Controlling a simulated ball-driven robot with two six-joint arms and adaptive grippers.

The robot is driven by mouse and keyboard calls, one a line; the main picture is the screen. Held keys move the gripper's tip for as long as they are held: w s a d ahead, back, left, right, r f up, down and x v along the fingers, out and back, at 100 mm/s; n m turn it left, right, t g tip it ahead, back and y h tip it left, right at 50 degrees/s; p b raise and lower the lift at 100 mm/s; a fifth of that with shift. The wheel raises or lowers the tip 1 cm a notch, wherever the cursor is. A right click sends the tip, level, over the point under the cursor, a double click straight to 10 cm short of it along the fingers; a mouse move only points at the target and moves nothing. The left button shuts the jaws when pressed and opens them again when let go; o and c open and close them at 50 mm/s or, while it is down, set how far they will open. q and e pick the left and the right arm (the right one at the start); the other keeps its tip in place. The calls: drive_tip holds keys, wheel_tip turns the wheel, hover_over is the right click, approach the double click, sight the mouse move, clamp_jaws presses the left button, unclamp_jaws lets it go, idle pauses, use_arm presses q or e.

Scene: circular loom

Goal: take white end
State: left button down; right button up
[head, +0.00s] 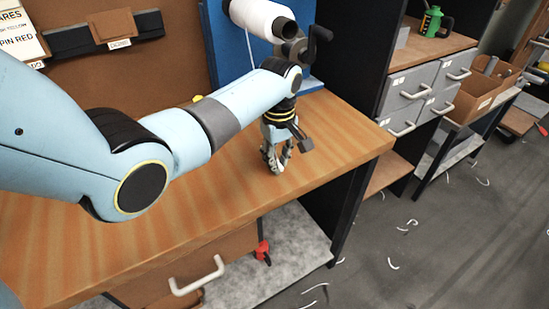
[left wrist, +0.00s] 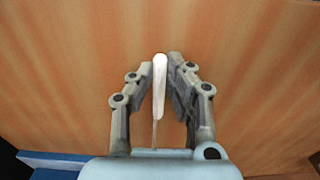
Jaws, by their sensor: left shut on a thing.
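The white end (left wrist: 160,73) is a slim white piece with a thin strand running from it toward my wrist. In the left wrist view it sits between the fingertips of my left gripper (left wrist: 168,75), which is shut on it. In the head view my left gripper (head: 277,163) points down just above the wooden bench top (head: 330,130), near its right part. My right gripper is not in view.
A white spool (head: 263,18) is on a blue panel (head: 229,50) with a dark crank (head: 318,38) behind my left arm. Grey drawers (head: 410,85) stand to the right. A red-handled thing (head: 262,250) is below the bench edge. White scraps litter the floor.

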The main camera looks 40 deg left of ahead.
use_arm(q)
drive_tip(key=shift+r, duration=0.15)
drive_tip(key=shift+r, duration=0.25)
drive_tip(key=r, duration=0.3)
drive_tip(key=shift+w+d+r, duration=0.3)
drive_tip(key=shift+d+r, duration=0.05)
drive_tip(key=w+d+r+b, duration=0.3)
drive_tip(key=w+d+r, duration=0.3)
drive_tip(key=d, duration=0.2)
drive_tip(key=shift+w+d+r, duration=0.25)
drive_tip(key=shift+d, duration=0.05)
drive_tip(key=c, duration=2)
unclamp_jaws()
clamp_jaws()
